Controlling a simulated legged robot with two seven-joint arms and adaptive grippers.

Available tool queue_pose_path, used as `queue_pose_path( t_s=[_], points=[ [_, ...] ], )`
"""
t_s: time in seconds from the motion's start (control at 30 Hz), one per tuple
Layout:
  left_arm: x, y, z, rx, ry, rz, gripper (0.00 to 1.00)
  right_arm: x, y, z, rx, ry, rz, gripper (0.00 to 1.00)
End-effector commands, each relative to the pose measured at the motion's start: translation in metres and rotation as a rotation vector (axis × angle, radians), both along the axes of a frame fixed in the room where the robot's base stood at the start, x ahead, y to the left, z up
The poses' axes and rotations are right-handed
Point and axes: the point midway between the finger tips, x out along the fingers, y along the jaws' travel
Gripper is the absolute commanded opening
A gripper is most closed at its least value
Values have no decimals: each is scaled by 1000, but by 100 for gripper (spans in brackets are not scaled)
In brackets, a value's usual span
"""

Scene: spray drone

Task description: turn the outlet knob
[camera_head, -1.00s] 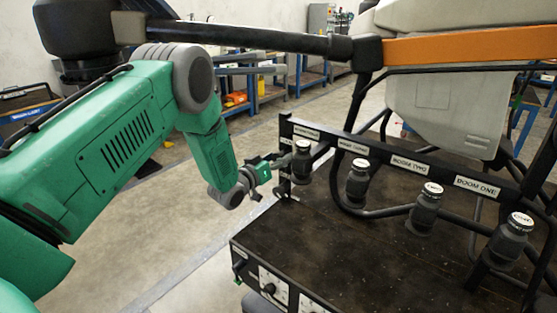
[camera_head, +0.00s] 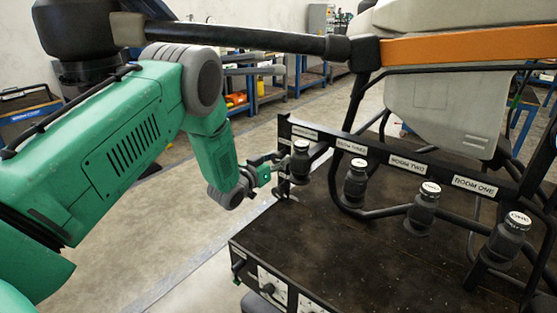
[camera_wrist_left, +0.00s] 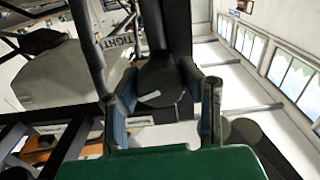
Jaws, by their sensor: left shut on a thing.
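A row of black outlet knobs with pale cap labels stands along the black frame of the sprayer. The leftmost outlet knob (camera_head: 300,161) is at the frame's left end. My left gripper (camera_head: 284,164) reaches it from the left and is shut on it. In the left wrist view, the dark knob (camera_wrist_left: 160,82) sits between the two fingers of my left gripper (camera_wrist_left: 163,98), with a pale mark on its face. The fingers partly hide the knob's sides. My right gripper is not in view.
The other knobs (camera_head: 355,183), (camera_head: 423,210) and (camera_head: 507,242) stand to the right, beside boom labels. A dark platform (camera_head: 350,245) lies below them. A black and orange boom (camera_head: 460,45) crosses above, and a pale tank (camera_head: 440,110) stands behind. Open floor lies to the left.

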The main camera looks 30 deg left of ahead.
Motion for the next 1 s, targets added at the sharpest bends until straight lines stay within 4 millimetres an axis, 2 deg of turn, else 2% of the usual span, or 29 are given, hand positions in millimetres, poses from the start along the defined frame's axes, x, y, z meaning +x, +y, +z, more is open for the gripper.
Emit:
queue_pose_path(
  t_s=[0.6, 1.0],
  points=[
    [-1, 0, -2, 560, -40, 1, 6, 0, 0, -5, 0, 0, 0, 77],
    [-1, 0, -3, 767, -56, -1, 6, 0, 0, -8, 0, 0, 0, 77]
  ],
)
